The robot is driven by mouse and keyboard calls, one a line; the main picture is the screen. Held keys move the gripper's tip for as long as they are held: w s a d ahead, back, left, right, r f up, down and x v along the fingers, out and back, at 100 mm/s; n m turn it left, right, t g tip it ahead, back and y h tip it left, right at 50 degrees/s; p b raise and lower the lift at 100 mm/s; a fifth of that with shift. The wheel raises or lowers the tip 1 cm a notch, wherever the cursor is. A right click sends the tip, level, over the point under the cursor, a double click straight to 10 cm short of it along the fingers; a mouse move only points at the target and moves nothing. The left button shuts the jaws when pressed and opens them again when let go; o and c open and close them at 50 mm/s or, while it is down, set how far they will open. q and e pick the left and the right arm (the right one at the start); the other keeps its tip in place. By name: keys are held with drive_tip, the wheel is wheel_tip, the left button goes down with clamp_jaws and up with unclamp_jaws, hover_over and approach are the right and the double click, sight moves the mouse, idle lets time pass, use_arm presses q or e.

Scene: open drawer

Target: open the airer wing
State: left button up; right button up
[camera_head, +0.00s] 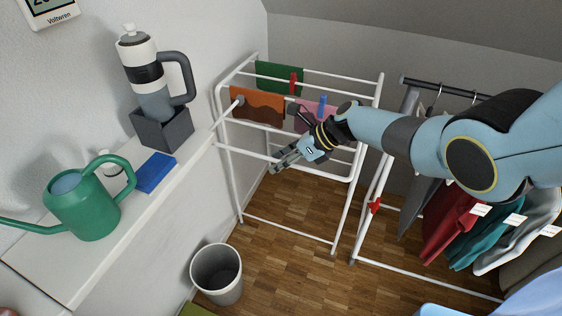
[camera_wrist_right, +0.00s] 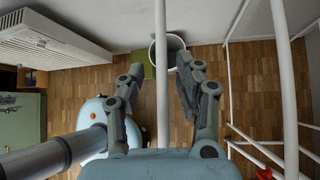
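The white tubular airer (camera_head: 337,212) stands on the wooden floor in the middle of the head view, with cloths on its top rails. Its near rail (camera_head: 243,152) runs toward my right gripper (camera_head: 275,165). The hinge of the wing cannot be made out. In the right wrist view, my right gripper (camera_wrist_right: 160,75) is open. Its two fingers are apart, and a white rail (camera_wrist_right: 160,105) runs lengthwise between them in the picture. I cannot tell whether they touch it. My left gripper is not in view.
A grey bin (camera_head: 217,272) stands on the floor near the airer. A white ledge holds a green watering can (camera_head: 88,207), a blue block (camera_head: 156,172) and a flask in a grey box (camera_head: 163,132). A rack with hanging clothes (camera_head: 449,222) is at right.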

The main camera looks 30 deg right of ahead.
drive_tip(key=shift+d, duration=0.15)
drive_tip(key=shift+s+d+r, duration=0.15)
drive_tip(key=shift+d+r, duration=0.05)
drive_tip(key=v, duration=1.1)
drive_tip(key=shift+s+a+r, duration=0.1)
